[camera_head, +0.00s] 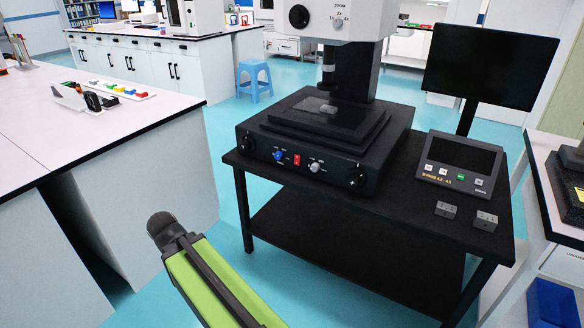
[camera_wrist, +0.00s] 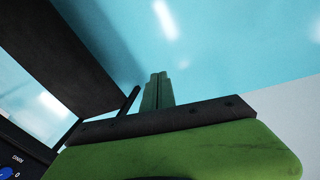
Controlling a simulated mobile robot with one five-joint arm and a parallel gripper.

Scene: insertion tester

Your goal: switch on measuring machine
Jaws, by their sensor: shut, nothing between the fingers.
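The measuring machine (camera_head: 340,130) stands on a black table, with a dark base and stage and a light grey upper head. Its front panel has a blue knob (camera_head: 278,155), a red switch (camera_head: 297,160), a silver knob (camera_head: 316,167) and black side knobs. In the wrist view, a piece of the panel with the blue knob (camera_wrist: 5,173) shows at the lower left corner. My gripper (camera_wrist: 158,78) shows there with its green fingers together and empty, over floor, apart from the panel. In the head view my green arm is left of the table; the fingers cannot be made out.
The black table (camera_head: 270,187) also holds a control box (camera_head: 460,160), a dark monitor (camera_head: 489,66) and two small grey blocks (camera_head: 446,209). A white bench (camera_head: 100,130) stands at left. Blue floor lies clear between bench and table. A blue stool (camera_head: 254,78) is behind.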

